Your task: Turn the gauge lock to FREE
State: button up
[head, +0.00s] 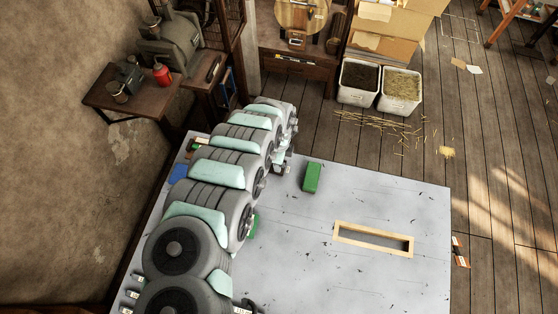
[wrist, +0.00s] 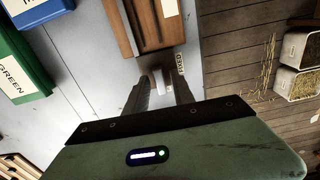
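A brown wooden fixture (wrist: 147,22) with a long slot stands at the top middle of the wrist view. A small tag (wrist: 181,65) at its lower right seems to read FIXED. A small pale, lever-like piece (wrist: 157,82) shows below the fixture; I take it to be the gauge lock, though its setting is unclear. My gripper (wrist: 158,88) has its two dark fingers apart, one on each side of this piece. I cannot tell whether they touch it. In the head view my own arm hides the fixture and most of the gripper.
Green (wrist: 18,62) and blue (wrist: 37,10) bins stand left in the wrist view. On the grey table (head: 420,205) are a green block (head: 312,177) and a wooden-framed slot (head: 373,239). The table's right part is otherwise clear. White tubs (head: 400,92) stand on the floor beyond.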

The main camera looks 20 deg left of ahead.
jog(key=shift+o, duration=0.3)
jog(key=shift+r, duration=0.1)
notch_tip(320, 180, up, 11)
jog(key=shift+f, duration=0.2)
dwell(0.3)
dwell(0.4)
